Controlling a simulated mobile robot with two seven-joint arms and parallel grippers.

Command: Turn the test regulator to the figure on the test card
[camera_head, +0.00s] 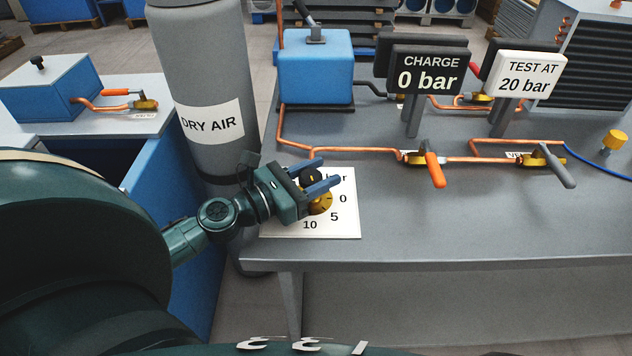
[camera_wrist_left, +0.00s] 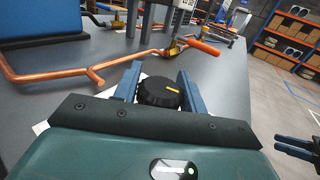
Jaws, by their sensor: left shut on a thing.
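The test regulator has a black knob (camera_head: 311,176) on a brass body (camera_head: 320,203), in front of a white dial plate (camera_head: 345,228). The figures 0, 5 and 10 show; the rest of the dial is hidden by my gripper. My left gripper (camera_head: 328,172) has its blue fingers on either side of the knob and is shut on it. In the left wrist view the black knob (camera_wrist_left: 158,92) sits between the fingers, with a yellow mark on its top pointing right. The test card (camera_head: 528,78) reads "TEST AT 20 bar". My right gripper (camera_wrist_left: 298,146) shows only partly in the left wrist view.
A dark "CHARGE 0 bar" sign (camera_head: 430,75) stands beside the test card. Copper pipes with orange-handled (camera_head: 434,170) and grey-handled (camera_head: 562,167) valves cross the bench. The grey "DRY AIR" cylinder (camera_head: 205,75) stands close to my left wrist. The bench's front right (camera_head: 480,220) is clear.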

